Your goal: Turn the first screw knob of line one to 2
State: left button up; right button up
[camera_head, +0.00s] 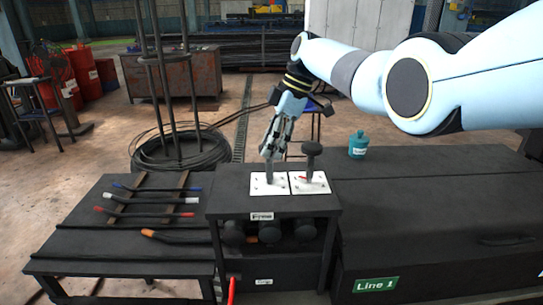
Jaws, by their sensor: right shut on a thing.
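Two white dial plates lie side by side on top of the dark box of line one, which has a green "Line 1" sign (375,284) on its front. My right gripper (270,157) points down over the left dial plate (262,188). It is shut on the left screw knob, which it mostly hides. The right screw knob (311,150) stands upright with a dark round head on the right dial plate (319,187), and a small red pointer shows there. The numbers on the plates are too small to read. My left gripper is not in view.
A teal container (358,146) stands on the dark bench right of the knobs. On the lower left table (70,245) lie several rods with coloured ends. A wire coil (180,150) with upright posts stands behind. Dark round parts sit under the box top.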

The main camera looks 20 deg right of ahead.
jog(key=shift+n+b, duration=0.7)
jog(key=shift+b, duration=0.2)
jog(key=shift+g, duration=0.3)
jog(key=o, duration=1.2)
jog(key=shift+c, duration=0.2)
jog(key=shift+d+r, duration=0.1)
jog(key=v, duration=1.1)
jog(key=shift+r, duration=0.35)
